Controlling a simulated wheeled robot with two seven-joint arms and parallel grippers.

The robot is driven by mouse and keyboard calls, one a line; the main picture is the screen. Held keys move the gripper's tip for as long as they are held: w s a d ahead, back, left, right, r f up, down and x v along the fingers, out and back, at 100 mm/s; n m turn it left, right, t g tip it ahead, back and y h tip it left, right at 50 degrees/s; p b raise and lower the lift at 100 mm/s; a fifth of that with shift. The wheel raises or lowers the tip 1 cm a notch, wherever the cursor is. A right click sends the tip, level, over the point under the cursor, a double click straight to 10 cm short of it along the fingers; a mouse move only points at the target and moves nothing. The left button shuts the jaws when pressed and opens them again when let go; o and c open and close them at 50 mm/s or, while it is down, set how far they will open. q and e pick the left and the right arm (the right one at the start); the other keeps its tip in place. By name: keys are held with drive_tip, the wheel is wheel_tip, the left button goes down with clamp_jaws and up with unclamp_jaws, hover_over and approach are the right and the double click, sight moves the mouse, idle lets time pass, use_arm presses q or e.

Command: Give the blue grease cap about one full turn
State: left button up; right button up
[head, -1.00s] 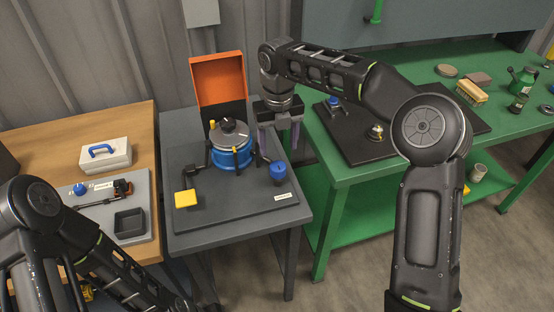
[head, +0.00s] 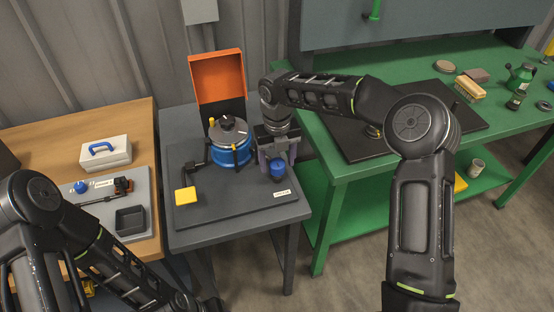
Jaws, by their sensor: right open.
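The blue grease cap (head: 278,169) stands at the front right of the dark rotor stand (head: 225,207) on the middle grey table. My right gripper (head: 277,163) points down at the cap, with one finger showing on each side behind it. It is open, and I cannot tell whether the fingers touch the cap. The blue rotor housing (head: 232,157) with its grey lid sits just left of the gripper. My left arm shows at the lower left, but its gripper is out of view.
An orange open box (head: 218,78) stands behind the housing. A yellow square pad (head: 186,195) is at the stand's left. The wooden table holds a white case (head: 105,154) and a grey tray (head: 130,222). A green workbench (head: 350,180) is at the right.

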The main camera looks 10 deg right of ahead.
drive_tip(key=shift+c, duration=0.3)
clamp_jaws()
drive_tip(key=shift+m, duration=0.4)
